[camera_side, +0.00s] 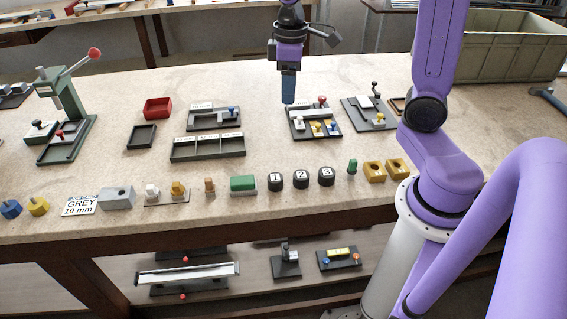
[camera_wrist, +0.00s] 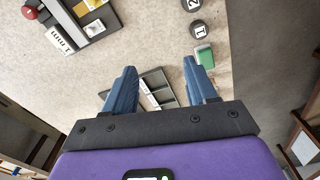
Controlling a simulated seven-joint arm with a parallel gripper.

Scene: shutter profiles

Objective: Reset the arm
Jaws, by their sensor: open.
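My gripper (camera_side: 288,88) hangs above the back middle of the bench, fingers pointing down, with nothing in it. In the wrist view its two blue fingers (camera_wrist: 160,88) are spread apart, with a gap between them. The bench (camera_side: 330,185) lies below the gripper. A dark fixture with colored knobs (camera_side: 313,124) stands just below and right of the gripper in the side view. A grey three-part tray (camera_side: 208,148) lies to the left; it shows partly between the fingers in the wrist view (camera_wrist: 155,86).
A green press with a red-knobbed lever (camera_side: 62,110) stands at the left. Along the front edge are a grey block (camera_side: 118,198), a green block (camera_side: 243,184) and numbered black knobs (camera_side: 300,178). A red bin (camera_side: 158,108) sits behind. A large crate (camera_side: 505,48) stands back right.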

